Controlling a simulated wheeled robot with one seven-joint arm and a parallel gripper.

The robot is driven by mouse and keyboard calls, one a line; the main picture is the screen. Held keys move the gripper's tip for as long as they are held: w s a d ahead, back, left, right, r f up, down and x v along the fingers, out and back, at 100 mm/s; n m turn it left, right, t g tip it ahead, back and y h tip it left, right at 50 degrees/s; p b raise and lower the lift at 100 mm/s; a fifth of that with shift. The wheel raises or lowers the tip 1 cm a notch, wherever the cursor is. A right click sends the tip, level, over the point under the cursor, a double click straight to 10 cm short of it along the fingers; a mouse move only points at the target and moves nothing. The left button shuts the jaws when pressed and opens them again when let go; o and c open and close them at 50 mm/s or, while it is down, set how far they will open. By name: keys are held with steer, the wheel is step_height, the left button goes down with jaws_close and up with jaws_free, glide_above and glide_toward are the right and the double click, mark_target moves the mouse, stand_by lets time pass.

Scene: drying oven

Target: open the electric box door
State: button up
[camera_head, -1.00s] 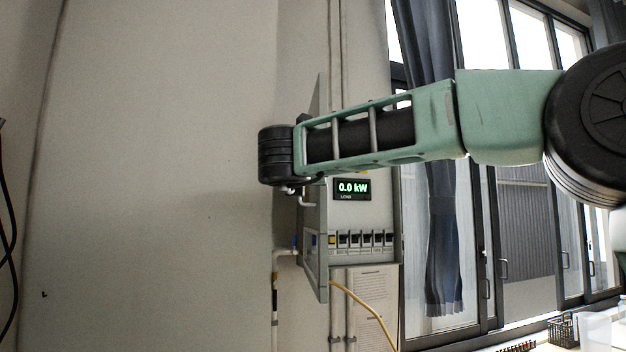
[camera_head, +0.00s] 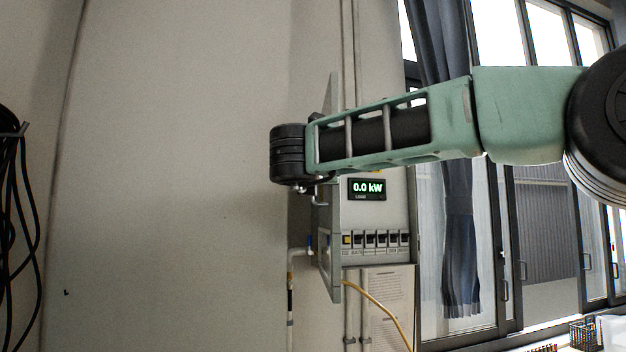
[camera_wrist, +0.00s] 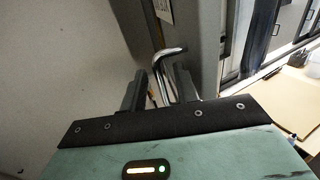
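The electric box (camera_head: 376,215) is on the wall, its display reading 0.0 kW above a row of breakers. Its grey door (camera_head: 334,250) stands out from the box and shows nearly edge-on, so the front of the box is exposed. The fingers are apart, with a gap showing; I cannot tell whether either touches the handle. In the head view my arm hides the door's upper middle and the fingers are mostly hidden.
A yellow cable (camera_head: 375,303) hangs below the box. Conduits run along the wall. Black cables (camera_head: 22,200) hang at the far left. A curtain (camera_head: 455,200) and windows are to the right. A black basket (camera_head: 584,335) stands at lower right.

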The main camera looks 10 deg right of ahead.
steer(key=b+v, duration=0.7)
steer(key=v, duration=1)
steer(key=shift+b, duration=0.3)
steer(key=shift+d, duration=0.1)
